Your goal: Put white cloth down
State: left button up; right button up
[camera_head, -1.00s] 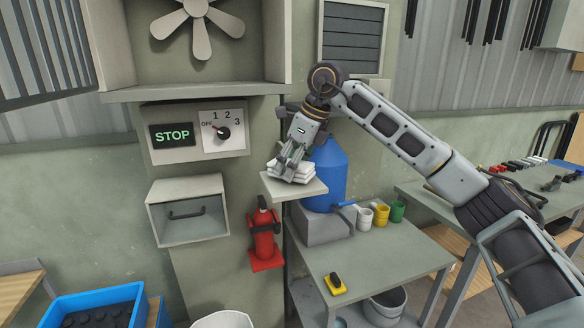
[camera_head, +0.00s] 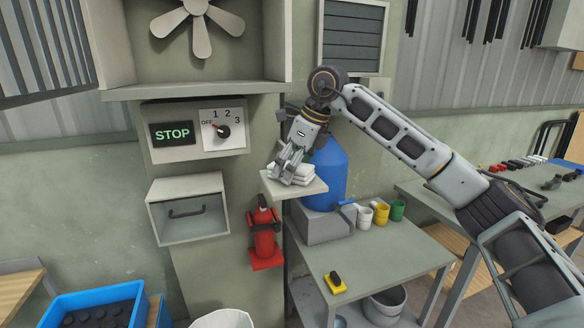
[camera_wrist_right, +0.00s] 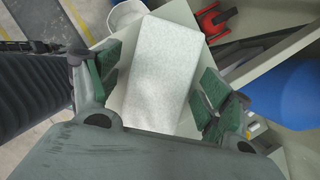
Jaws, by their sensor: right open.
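The white cloth (camera_head: 304,176) lies folded in a stack on a small wall shelf (camera_head: 294,190). My right gripper (camera_head: 288,172) is at the cloth from above, at its left part. In the right wrist view the cloth (camera_wrist_right: 160,70) shows as a pale rectangle between the two green-padded fingers of the right gripper (camera_wrist_right: 160,90). The fingers stand apart, with a gap visible on both sides of the cloth. My left gripper is not in the picture.
A red fire extinguisher (camera_head: 264,234) hangs below the shelf. A blue water bottle (camera_head: 328,172) stands close to its right. The workbench (camera_head: 375,262) bears several cups and a yellow object (camera_head: 335,284). A control panel (camera_head: 195,133) is on the wall at left.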

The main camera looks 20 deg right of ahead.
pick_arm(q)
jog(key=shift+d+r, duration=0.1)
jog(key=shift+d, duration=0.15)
pick_arm(e)
jog(key=shift+r, duration=0.15)
jog(key=v, duration=1)
jog(key=shift+r, duration=0.25)
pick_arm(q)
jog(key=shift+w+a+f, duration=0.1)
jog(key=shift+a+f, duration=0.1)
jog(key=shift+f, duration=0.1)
pick_arm(e)
jog(key=shift+v, duration=0.8)
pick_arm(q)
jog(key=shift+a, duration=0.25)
